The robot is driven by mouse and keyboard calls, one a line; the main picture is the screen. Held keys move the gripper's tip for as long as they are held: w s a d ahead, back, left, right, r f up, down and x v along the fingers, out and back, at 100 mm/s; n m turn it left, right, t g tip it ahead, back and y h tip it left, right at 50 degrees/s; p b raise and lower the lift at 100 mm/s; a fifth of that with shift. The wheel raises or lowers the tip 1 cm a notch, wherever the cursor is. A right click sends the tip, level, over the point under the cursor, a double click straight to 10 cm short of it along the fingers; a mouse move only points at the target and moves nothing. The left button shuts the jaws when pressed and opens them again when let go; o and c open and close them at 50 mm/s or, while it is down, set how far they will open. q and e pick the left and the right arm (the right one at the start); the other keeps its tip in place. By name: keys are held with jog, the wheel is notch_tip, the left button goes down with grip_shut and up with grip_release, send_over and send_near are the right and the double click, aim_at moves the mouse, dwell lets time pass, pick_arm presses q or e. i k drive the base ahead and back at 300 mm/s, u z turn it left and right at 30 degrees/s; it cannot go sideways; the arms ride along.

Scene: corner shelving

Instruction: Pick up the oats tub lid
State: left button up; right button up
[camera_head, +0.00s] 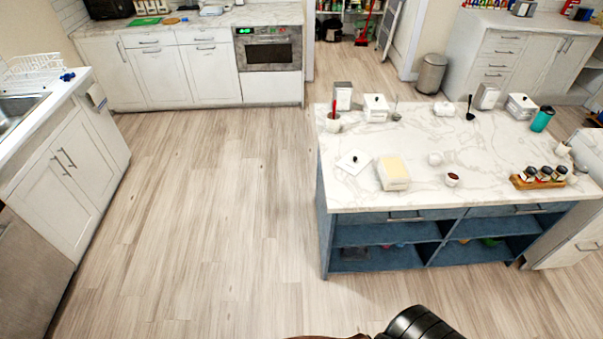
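A white square lid (353,162) with a small dark knob lies flat on the left front part of the marble island top. It looks like the oats tub lid, but no label can be read. Just right of it stands a white tub (394,183) with its top uncovered and pale yellowish contents showing; it is apart from the lid. Neither of my grippers shows. Only a dark rounded part, probably mine, and a brown edge show at the bottom of the picture.
The island (335,198) also bears lidded white canisters (376,112) along the back, a small cup of dark contents (452,180), a wooden tray of jars (538,182) and a teal cup (542,119). Open wooden floor (200,210) lies left of the island. A bin (431,74) stands behind.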

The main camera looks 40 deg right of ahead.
aim_at(354, 161)
jog(key=u, duration=0.4)
jog(key=i, duration=0.65)
jog(key=z, duration=0.6)
jog(key=i, duration=1.6)
jog(key=z, duration=1.7)
jog(key=i, duration=0.75)
jog(key=z, duration=0.7)
